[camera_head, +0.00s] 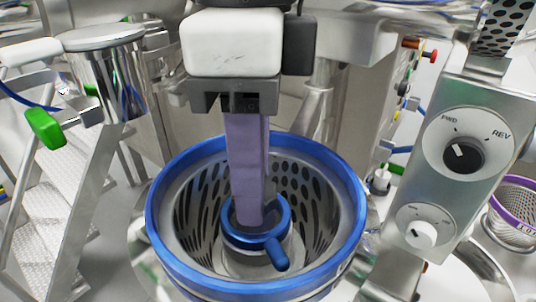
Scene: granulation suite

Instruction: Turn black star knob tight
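I make out no black star knob; if it is at the fingertips, my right gripper hides it. My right gripper (252,212) comes down from the top middle, with long purple fingers reaching into a perforated metal basket with a blue rim (160,232). The fingertips are inside or just above a blue ring with a short arm (276,254) at the basket's centre. The fingers overlap in this view, so I cannot tell whether they are open or shut, or whether they touch anything. My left gripper is not in view.
A control panel (455,205) at the right carries a black FWD/REV selector (465,155) and a white knob (422,234). A steel vessel (105,75) and a green handle (45,129) are at the left, above metal steps (55,205). A purple-rimmed basket (515,215) is at the right edge.

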